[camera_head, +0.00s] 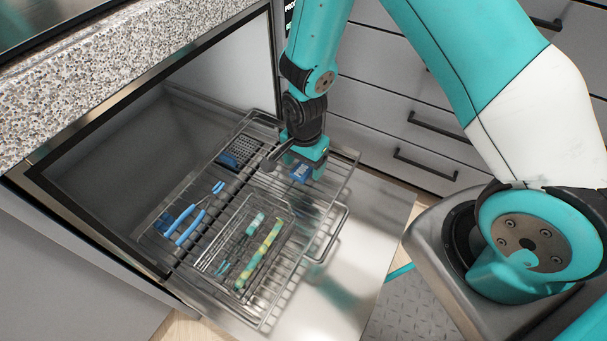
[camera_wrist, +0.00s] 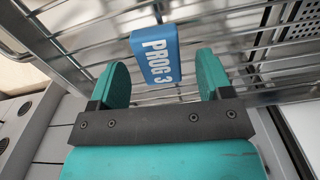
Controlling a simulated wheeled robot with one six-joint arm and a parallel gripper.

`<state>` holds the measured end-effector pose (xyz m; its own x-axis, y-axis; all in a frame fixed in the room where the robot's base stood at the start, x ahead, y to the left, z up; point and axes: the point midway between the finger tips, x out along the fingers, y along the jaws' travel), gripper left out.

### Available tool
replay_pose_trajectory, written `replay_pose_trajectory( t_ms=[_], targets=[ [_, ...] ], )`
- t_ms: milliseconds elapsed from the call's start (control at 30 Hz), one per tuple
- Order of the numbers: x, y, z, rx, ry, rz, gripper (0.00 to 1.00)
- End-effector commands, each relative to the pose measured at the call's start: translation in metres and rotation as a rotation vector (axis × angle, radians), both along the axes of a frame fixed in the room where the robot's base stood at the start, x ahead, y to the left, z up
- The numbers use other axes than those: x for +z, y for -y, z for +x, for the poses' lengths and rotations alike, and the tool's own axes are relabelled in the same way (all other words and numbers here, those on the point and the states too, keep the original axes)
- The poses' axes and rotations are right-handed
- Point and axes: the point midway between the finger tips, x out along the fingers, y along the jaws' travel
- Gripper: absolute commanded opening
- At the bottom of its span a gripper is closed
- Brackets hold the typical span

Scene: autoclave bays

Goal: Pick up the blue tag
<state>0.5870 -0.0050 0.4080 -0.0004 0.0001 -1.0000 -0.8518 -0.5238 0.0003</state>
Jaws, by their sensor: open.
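The blue tag (camera_wrist: 156,54) is a small block with white "PROG 3" lettering, sitting at the wire rack in the wrist view. In the head view the tag (camera_head: 301,172) shows just below my gripper (camera_head: 303,160), near the rack's right side. In the wrist view my gripper (camera_wrist: 163,72) is open, with one green finger on each side of the tag's near end. Most of the tag lies beyond the fingertips. I see gaps between it and both fingers. Whether the tag hangs on or rests on the wires I cannot tell.
The wire rack (camera_head: 335,215) extends from the open steel chamber over its lowered door (camera_head: 345,290). It holds blue-handled pliers (camera_head: 187,232), a wire basket (camera_head: 288,212) with green-handled tools, and a perforated tray (camera_head: 240,148). Grey drawers (camera_head: 385,125) stand behind.

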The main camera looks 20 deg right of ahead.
Motion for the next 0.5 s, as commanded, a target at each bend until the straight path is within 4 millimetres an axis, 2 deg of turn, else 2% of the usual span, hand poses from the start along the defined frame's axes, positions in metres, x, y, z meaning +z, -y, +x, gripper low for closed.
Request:
replay_pose_trajectory(
  t_ms=[33,267,500],
  targets=[
    [-0.008,0.0,-0.0001,0.0,-0.001,-0.001,0.72],
    [-0.0073,-0.0002,0.0002,0.0,0.0,0.0,0.72],
    [-0.0071,-0.0002,0.0001,0.0,0.0,0.0,0.19]
  ],
)
